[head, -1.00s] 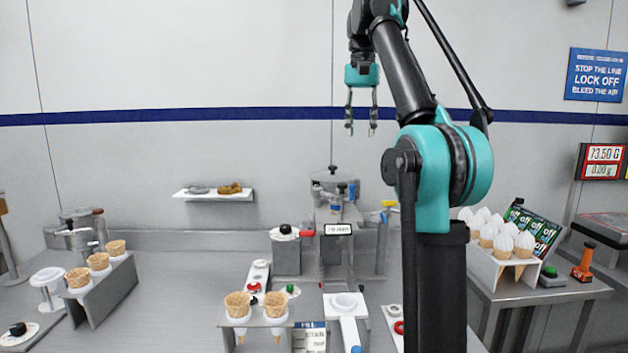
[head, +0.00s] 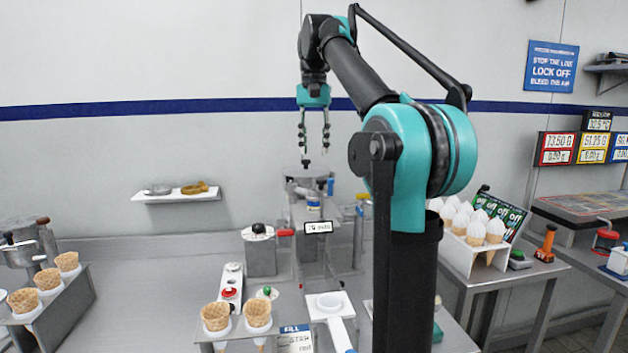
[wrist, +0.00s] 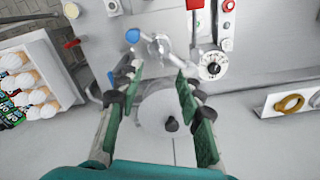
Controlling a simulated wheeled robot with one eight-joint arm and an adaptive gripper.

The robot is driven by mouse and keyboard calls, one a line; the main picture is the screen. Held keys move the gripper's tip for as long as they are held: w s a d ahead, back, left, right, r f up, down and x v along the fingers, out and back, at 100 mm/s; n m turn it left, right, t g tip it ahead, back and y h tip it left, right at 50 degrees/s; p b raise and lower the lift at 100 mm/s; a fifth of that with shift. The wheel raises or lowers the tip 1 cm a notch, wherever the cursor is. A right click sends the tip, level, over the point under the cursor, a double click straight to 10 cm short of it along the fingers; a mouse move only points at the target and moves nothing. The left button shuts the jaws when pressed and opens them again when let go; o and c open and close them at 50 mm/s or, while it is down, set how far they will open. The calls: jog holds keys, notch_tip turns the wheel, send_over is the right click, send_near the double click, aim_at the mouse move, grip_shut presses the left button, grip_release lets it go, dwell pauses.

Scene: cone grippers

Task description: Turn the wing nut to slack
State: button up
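My gripper (head: 315,155) hangs fingers-down above the filling machine (head: 309,215) at the back of the bench. It is open and empty; in the wrist view its two green-padded fingers (wrist: 160,82) stand well apart. Between and below them is the machine's round grey lid (wrist: 150,108) with a black knob (wrist: 171,124). Above the lid in the picture is a shiny metal fitting (wrist: 157,47), with a blue-ended lever (wrist: 132,36) to its left. I cannot make out a wing nut for certain in either view; it may be small or hidden.
A wall shelf (head: 165,197) holds a brass-coloured ring (head: 195,188) and a grey part. A red-handled valve (head: 285,233) and a block with a black dial (head: 258,229) stand beside the machine. Cone holders (head: 232,335) are in front. A side table (head: 505,275) holds filled cones.

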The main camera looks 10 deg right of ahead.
aim_at(314, 186)
notch_tip(314, 186, down, 10)
jog(key=shift+r, duration=0.2)
jog(key=shift+c, duration=0.6)
grip_shut()
